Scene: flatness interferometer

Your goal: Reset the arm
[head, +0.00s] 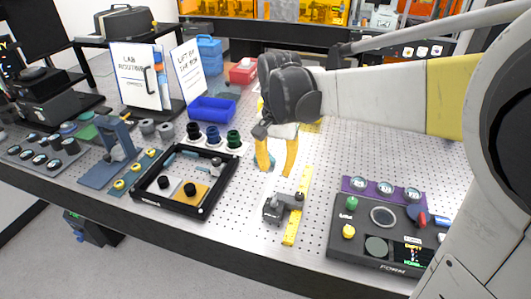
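My gripper (277,168) hangs from my bent arm above the middle of the perforated bench top (330,165). Its yellow-orange fingers point down and stand apart, with bench top visible between them and nothing held. The left finger looks partly teal near its tip. In front of and below the fingers, a small dark grey fixture (272,210) sits beside a yellow strip (291,228). I cannot tell the exact height of the fingertips above the bench. My arm hides part of the back right of the bench.
A black tray (150,203) holding small parts lies left of my gripper. A blue bin (212,108) and several dark spools (213,135) stand behind it. A dark control panel (372,246) with knobs lies front right. Bare bench top shows between the yellow strip and panel.

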